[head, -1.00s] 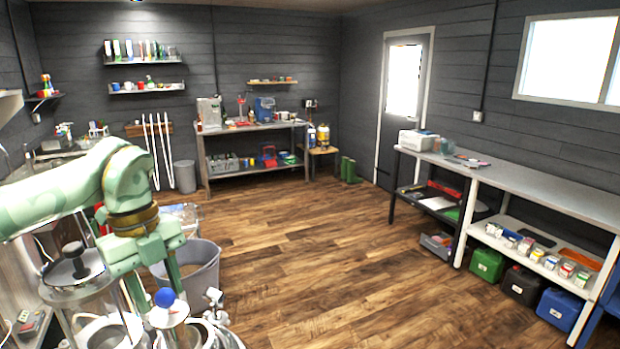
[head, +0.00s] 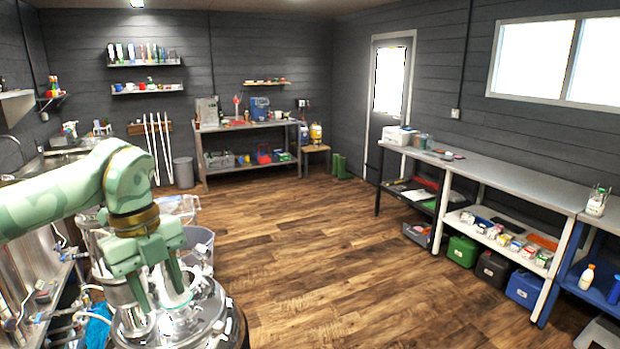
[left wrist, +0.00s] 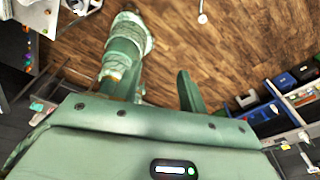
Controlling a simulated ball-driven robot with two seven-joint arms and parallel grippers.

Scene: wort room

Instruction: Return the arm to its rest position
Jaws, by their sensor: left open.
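My left arm, pale green with a brass-coloured ring at the wrist, comes in from the left in the head view. Its elbow is bent and its left gripper (head: 160,292) points down, open, with nothing seen between the fingers. The gripper appears in front of a round shiny metal vessel (head: 205,325) with fittings on its lid; I cannot tell if they touch. In the left wrist view, the green gripper body fills the lower part, and a finger (left wrist: 190,92) shows above the wood floor. My right gripper is not in the head view.
Metal tanks and hoses crowd the lower left. A grey bin (head: 198,243) stands behind the gripper. A long grey bench (head: 500,178) runs along the right, with coloured canisters below and a blue shelf unit (head: 590,270) at its near end. The middle wood floor (head: 330,240) is clear.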

